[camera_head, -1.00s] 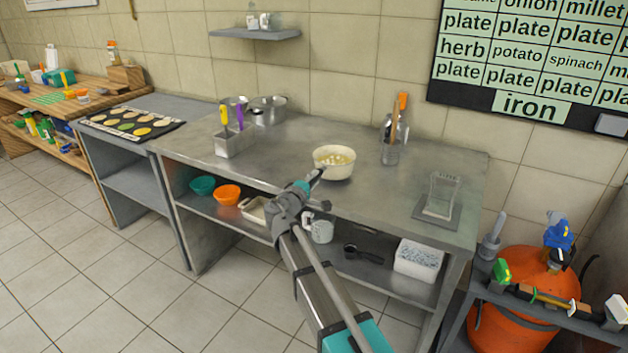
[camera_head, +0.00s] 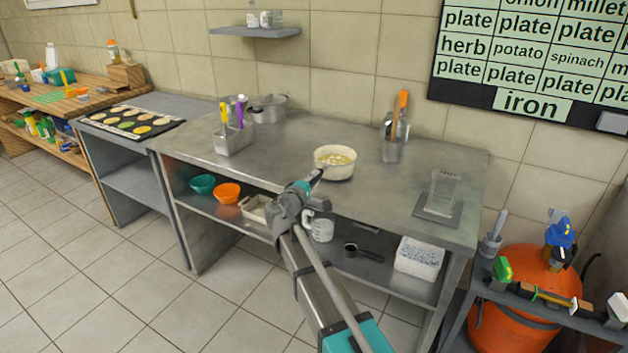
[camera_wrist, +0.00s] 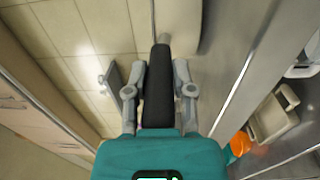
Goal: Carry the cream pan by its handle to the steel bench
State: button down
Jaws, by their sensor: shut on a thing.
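The cream pan (camera_head: 335,170) is upright, with pale pieces inside, at the front middle of the steel bench (camera_head: 270,160) in the head view. I cannot tell whether its base touches the bench top or is just above it. My gripper (camera_head: 312,178) is at the pan's near left side, over the front edge of the bench. In the wrist view my gripper (camera_wrist: 158,92) is shut on the pan's black handle (camera_wrist: 157,70), one finger on each side. Part of the pan's cream wall (camera_wrist: 180,22) shows beyond the handle.
A steel holder with utensils (camera_head: 234,138) and pots (camera_head: 269,107) stand at the back left. A utensil jar (camera_head: 393,148) is behind the pan, a clear container (camera_head: 443,190) on a scale to the right. Bowls (camera_head: 227,193) and a white tub (camera_head: 418,257) sit on the lower shelf.

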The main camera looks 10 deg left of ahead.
jog(key=shift+f+b, duration=0.3)
jog(key=shift+f, duration=0.05)
jog(key=shift+c, duration=2)
grip_release()
